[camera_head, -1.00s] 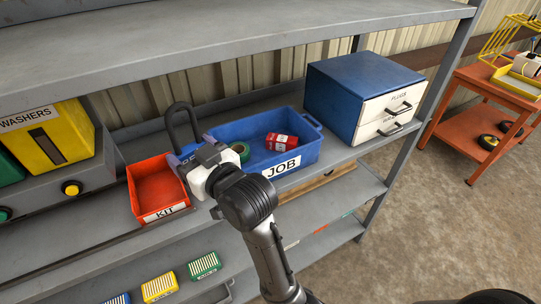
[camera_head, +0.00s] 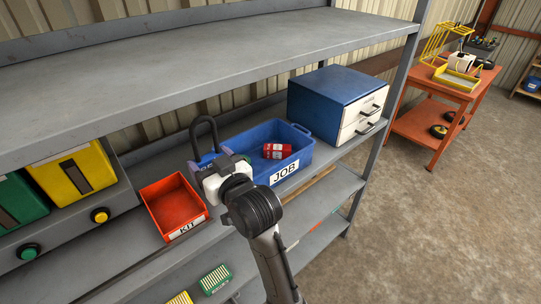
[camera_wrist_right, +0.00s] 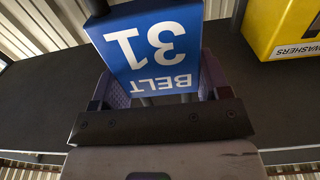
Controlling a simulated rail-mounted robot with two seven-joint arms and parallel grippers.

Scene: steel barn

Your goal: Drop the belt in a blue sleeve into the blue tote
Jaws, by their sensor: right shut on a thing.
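My right gripper (camera_head: 209,164) is shut on the belt in a blue sleeve (camera_wrist_right: 155,50). The sleeve reads "BELT 31", upside down in the right wrist view, and sits between the two fingers. In the head view the belt's black loop (camera_head: 203,123) stands up above the gripper. The blue tote (camera_head: 285,178), labelled "JOB", stands on the middle shelf. The gripper and belt overlap the tote's left end in the head view; their height above it is hard to tell. A red packet (camera_head: 277,151) lies in the tote. My left gripper is not in view.
An orange-red "KIT" bin (camera_head: 186,229) stands left of the tote, and a blue cabinet with white drawers (camera_head: 362,115) stands right of it. A yellow washers bin (camera_head: 75,175) is at the left.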

